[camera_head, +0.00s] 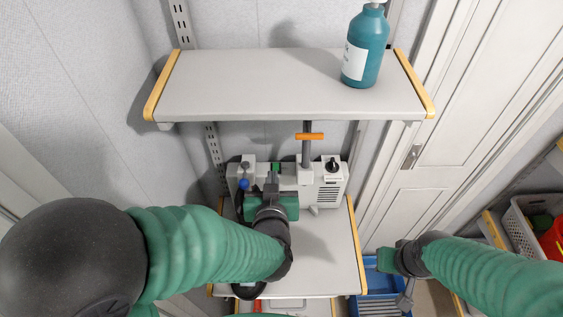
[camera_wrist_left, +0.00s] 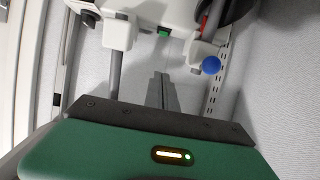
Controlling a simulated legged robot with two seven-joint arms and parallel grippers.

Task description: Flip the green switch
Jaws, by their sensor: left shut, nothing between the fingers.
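The green switch (camera_head: 276,167) is a small green patch on the front of a white machine (camera_head: 328,190) on the lower shelf. In the left wrist view the green switch (camera_wrist_left: 163,33) shows near the top, on the machine's edge. My left gripper (camera_head: 272,176) is in front of the machine, just below the switch in the head view. In the wrist view the fingers of my left gripper (camera_wrist_left: 162,76) are together and empty, pointing toward the switch with a visible gap. My right gripper (camera_head: 404,300) hangs right of the shelf, away from the machine; its finger opening is unclear.
The lower shelf (camera_head: 335,265) is bare in front of the machine. An upper shelf (camera_head: 250,85) holds a teal bottle (camera_head: 366,48) and overhangs the back. A blue knob (camera_head: 243,184) and orange handle (camera_head: 310,136) stick out nearby. A blue bin (camera_head: 378,282) is at lower right.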

